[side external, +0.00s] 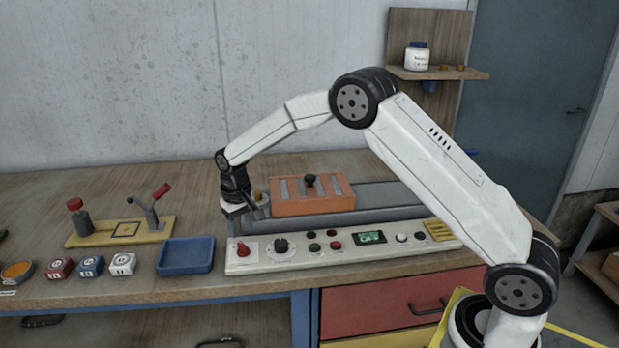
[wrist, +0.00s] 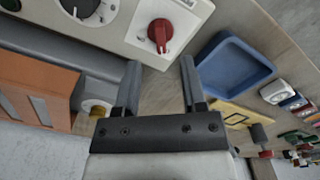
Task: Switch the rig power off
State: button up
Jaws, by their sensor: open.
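A red rotary switch (side external: 243,249) sits on a white plate at the left end of the cream control panel (side external: 300,256). In the wrist view the red switch (wrist: 160,33) lies just beyond my fingertips, roughly centred between them. I cannot read markings that tell its position. My gripper (side external: 246,209) hangs above and behind the left end of the panel. In the wrist view my gripper (wrist: 160,66) has its two fingers apart with nothing between them. It does not touch the switch.
A black dial (side external: 281,246), several buttons and a lit green display (side external: 369,237) share the panel. An orange block (side external: 312,196) with a black knob stands behind it. A blue tray (side external: 185,256) is left of the panel, beside a yellow lever stand (side external: 120,232).

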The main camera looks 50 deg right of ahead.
jog(key=shift+r, duration=1.15)
jog(key=s+r+n+t, duration=0.1)
jog(key=s+t, duration=0.1)
jog(key=s, duration=2.5)
jog(key=shift+d+r+n+t, duration=0.3)
jog(key=shift+r+n, duration=0.1)
dwell(3.8)
